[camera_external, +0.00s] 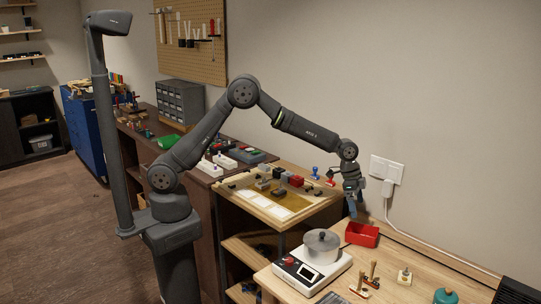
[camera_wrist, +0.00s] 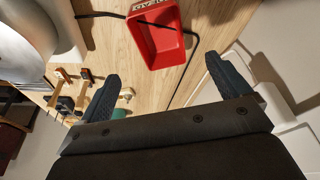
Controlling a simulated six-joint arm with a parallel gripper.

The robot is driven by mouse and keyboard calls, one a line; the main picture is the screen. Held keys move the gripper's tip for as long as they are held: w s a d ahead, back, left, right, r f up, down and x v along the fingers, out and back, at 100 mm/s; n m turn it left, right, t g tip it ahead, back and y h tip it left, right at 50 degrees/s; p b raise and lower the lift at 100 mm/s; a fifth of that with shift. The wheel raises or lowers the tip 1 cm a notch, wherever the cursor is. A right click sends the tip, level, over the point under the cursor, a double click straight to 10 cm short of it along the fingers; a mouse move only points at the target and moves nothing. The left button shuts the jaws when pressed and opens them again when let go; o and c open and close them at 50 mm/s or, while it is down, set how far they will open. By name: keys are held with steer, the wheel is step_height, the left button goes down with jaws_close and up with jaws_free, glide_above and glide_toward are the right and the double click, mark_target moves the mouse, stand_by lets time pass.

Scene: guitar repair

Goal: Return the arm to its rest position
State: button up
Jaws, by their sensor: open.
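My gripper (camera_external: 354,204) hangs pointing down from my raised arm, near the wall and above the back edge of the light wooden table. In the wrist view, my gripper (camera_wrist: 169,82) has its two dark fingers spread wide apart with nothing between them. A red open tray (camera_external: 362,235) stands on the table below and slightly right of the fingers. The red tray also shows in the wrist view (camera_wrist: 178,44), ahead of the fingers, apart from them, with a dark cable across it.
A white hot plate (camera_external: 312,272) with a metal pot (camera_external: 322,243) stands left of the red tray. A white wall socket (camera_external: 387,172) with a plug and cable is close behind my gripper. A board with small parts (camera_external: 265,204) is left.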

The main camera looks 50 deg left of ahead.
steer(key=x, duration=1.1)
steer(key=shift+a, duration=0.1)
steer(key=shift+f, duration=0.2)
step_height(320, 180, up, 10)
steer(key=w+a+r+n, duration=0.1)
steer(key=w+a+r, duration=0.25)
steer(key=a, duration=0.45)
steer(key=w+a+r+n, duration=0.2)
steer(key=w+a, duration=0.2)
steer(key=a, duration=0.5)
steer(key=a+r+n+t+y, duration=0.1)
steer(key=a+n, duration=0.6)
steer(key=a, duration=3.8)
steer(key=shift+w+a+r+t+y, duration=0.2)
steer(key=shift+w+r+t+y, duration=0.1)
steer(key=shift+w+r+y, duration=0.25)
steer(key=shift+s+r, duration=0.1)
steer(key=shift+o, duration=0.7)
